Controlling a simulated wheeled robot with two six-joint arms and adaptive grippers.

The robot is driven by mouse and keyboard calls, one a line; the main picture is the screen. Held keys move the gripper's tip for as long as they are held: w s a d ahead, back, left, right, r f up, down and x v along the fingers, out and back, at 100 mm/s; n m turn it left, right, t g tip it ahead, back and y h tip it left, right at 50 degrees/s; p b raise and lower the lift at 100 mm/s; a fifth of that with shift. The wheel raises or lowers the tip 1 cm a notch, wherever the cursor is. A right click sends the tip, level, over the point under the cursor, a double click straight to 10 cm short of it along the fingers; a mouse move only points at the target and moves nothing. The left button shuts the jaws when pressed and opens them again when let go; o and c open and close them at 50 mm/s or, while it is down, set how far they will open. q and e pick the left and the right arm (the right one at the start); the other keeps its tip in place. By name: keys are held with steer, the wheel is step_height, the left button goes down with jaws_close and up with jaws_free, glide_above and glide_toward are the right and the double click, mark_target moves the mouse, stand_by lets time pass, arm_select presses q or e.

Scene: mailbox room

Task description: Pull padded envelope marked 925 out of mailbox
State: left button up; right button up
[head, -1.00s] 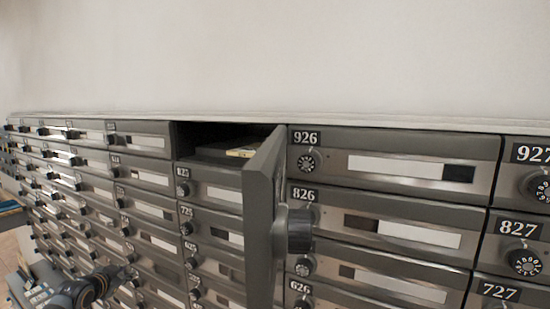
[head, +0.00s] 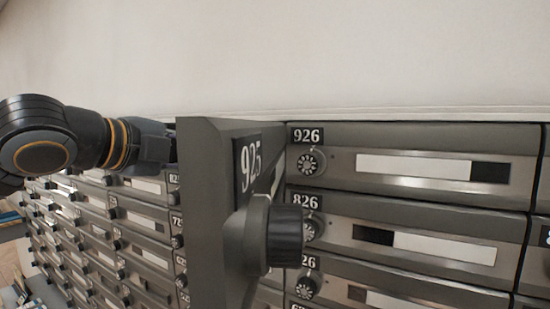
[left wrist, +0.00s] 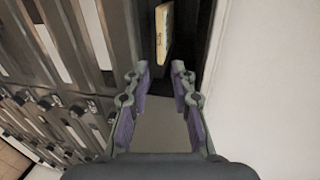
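The door of mailbox 925 (head: 215,215) stands open toward me in the head view, with its number plate and round knob on it. It hides the box opening and my left gripper's fingertips. My left arm comes in from the left behind the door. In the left wrist view my left gripper (left wrist: 161,70) is open and empty, its two purple-padded fingers pointing at the dark box opening (left wrist: 194,45). My right gripper is not in view.
Closed mailboxes surround the opening, with box 926 (head: 420,168) to the right and box 826 (head: 430,240) below it. Their dial knobs stick out. The plain wall (head: 350,60) above the mailboxes is clear.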

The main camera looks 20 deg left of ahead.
arm_select(q)
steer(key=p+x, duration=0.7)
steer(key=p, duration=0.1)
steer(key=a+p+x, duration=0.1)
steer(key=p+x, duration=0.3)
steer(key=shift+w+r, duration=0.25)
steer(key=shift+w, duration=0.2)
steer(key=shift+w+d+f, duration=0.15)
steer(key=shift+w, duration=0.1)
steer(key=shift+w+d+f+p, duration=0.2)
steer(key=shift+d+f+p, duration=0.05)
steer(key=shift+d+p, duration=0.1)
steer(key=shift+a, duration=0.1)
steer(key=c, duration=0.5)
jaws_close()
